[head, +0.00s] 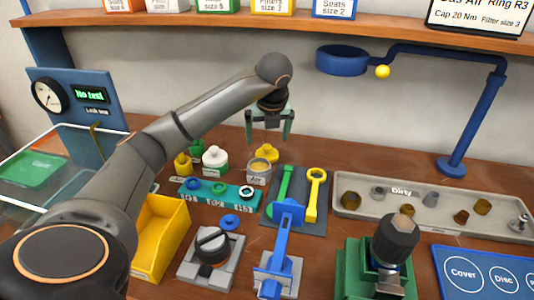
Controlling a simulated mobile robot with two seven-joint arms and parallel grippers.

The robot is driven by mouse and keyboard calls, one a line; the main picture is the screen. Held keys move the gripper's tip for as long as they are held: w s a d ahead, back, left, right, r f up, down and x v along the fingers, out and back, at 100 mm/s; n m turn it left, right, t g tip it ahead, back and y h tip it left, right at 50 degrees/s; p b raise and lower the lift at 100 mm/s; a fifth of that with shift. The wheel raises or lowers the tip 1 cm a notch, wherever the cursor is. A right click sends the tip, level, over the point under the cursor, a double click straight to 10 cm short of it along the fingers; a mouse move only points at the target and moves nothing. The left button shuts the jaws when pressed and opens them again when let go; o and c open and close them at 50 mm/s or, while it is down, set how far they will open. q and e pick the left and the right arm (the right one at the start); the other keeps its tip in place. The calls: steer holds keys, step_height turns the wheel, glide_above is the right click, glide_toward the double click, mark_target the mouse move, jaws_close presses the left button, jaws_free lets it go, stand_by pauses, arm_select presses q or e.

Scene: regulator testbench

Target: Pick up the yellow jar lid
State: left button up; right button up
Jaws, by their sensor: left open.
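The yellow lid (266,152), with a raised knob, lies on the bench behind an open glass jar (258,172) labelled "Air". My left gripper (268,138) is open and points down, with its fingertips apart above and behind the yellow lid. Nothing shows between its fingers. Another yellow piece (183,164) stands further left, beside a white-lidded jar (215,158) and a green piece. My right gripper is not in view.
A teal rack (222,194) with rings, and green and yellow wrenches (314,193) on a dark mat, lie in front. A grey "Dirty" tray (345,205) is right, a yellow bin (165,235) left. A blue stand (470,130) rises behind. A shelf (300,27) runs above.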

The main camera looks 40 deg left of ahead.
mark_target(267, 146)
arm_select(q)
steer(key=x, duration=0.5)
steer(key=shift+w+f, duration=0.1)
steer(key=shift+f, duration=0.25)
steer(key=shift+c, duration=0.2)
steer(key=c, duration=1)
steer(key=shift+r, duration=0.15)
